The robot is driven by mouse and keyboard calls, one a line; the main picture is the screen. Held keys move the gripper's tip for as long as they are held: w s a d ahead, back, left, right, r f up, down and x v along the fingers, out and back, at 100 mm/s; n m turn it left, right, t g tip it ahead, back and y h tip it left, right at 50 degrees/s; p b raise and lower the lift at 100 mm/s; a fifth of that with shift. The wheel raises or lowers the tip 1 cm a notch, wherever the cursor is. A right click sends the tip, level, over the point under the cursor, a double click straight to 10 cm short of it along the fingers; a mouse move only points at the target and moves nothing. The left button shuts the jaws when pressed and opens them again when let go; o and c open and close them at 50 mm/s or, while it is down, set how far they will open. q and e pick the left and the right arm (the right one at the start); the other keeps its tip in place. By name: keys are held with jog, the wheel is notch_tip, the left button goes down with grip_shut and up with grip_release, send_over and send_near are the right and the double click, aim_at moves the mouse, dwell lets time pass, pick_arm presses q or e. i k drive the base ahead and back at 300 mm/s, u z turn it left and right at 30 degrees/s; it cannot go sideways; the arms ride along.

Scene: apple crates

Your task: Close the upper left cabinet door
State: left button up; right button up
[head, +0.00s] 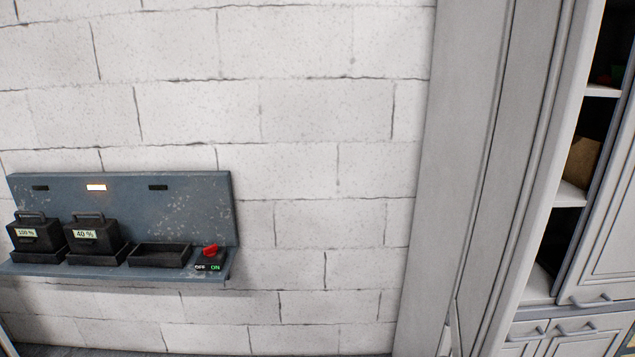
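A white cabinet (570,120) stands at the right edge of the head view, cut off by the frame. Its upper part shows a tall dark opening with white shelves (571,197). A panelled door (613,235) with a bar handle (591,301) near its bottom is right of this opening and stands away from the left cabinet frame. Most of this door is outside the view, so I cannot tell its full angle or whether it is the upper left door. Neither of my grippers is in view.
Lower fronts with handles (576,329) sit below the opening. A brown box (582,161) is on a shelf. A blue-grey wall rack (190,208) at left holds two black battery-like blocks (37,234), an empty tray (160,256) and a red switch (210,252). Bare brick wall (310,120) lies between.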

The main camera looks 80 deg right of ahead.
aim_at(549, 48)
jog(key=z, duration=3.75)
jog(key=i, duration=1)
jog(key=u, duration=0.45)
jog(key=k, duration=1.05)
jog(key=z, duration=0.55)
jog(key=i, duration=0.5)
jog(key=u, duration=0.05)
